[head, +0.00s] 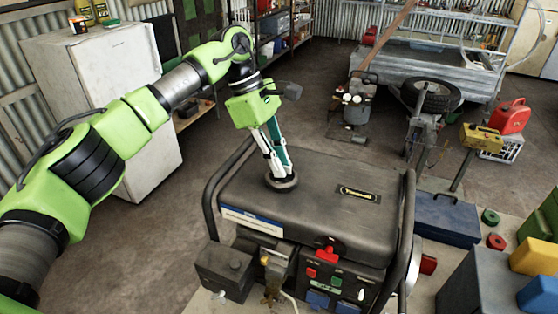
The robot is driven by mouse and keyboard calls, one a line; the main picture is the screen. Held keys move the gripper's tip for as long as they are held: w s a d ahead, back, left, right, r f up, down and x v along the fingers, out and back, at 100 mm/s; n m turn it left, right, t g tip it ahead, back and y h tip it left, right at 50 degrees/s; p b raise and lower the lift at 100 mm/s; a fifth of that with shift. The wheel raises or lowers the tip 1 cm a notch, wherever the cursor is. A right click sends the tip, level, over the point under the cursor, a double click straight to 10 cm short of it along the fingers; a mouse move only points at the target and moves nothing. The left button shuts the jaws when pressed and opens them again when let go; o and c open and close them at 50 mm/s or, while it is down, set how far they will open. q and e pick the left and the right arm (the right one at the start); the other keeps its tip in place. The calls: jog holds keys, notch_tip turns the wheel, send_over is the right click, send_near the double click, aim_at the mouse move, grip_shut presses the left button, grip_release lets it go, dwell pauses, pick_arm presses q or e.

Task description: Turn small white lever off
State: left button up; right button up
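A dark generator (320,200) with a tubular frame stands in the centre of the head view. On its front panel is a small white lever (361,295), right of a red switch (311,273) and a green switch (336,282). Another small white piece (218,297) shows low at the front left; I cannot tell its kind. My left gripper (279,172) points down at the round cap (284,183) on the generator's top, well above and behind the panel. Its fingers look close together; whether they are shut or touching the cap is unclear. My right gripper is not in view.
The generator's frame bars (408,235) rise at both sides. A blue toolbox (447,218) and a red jerrycan (510,116) are to the right. A white fridge (120,110) stands back left, a trailer (425,70) at the back. Floor at left is clear.

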pick_arm(q)
jog(key=shift+a+r, duration=0.1)
jog(key=shift+r, duration=0.1)
jog(key=v, duration=1.1)
jog(key=shift+r, duration=0.3)
jog(key=shift+f, duration=0.1)
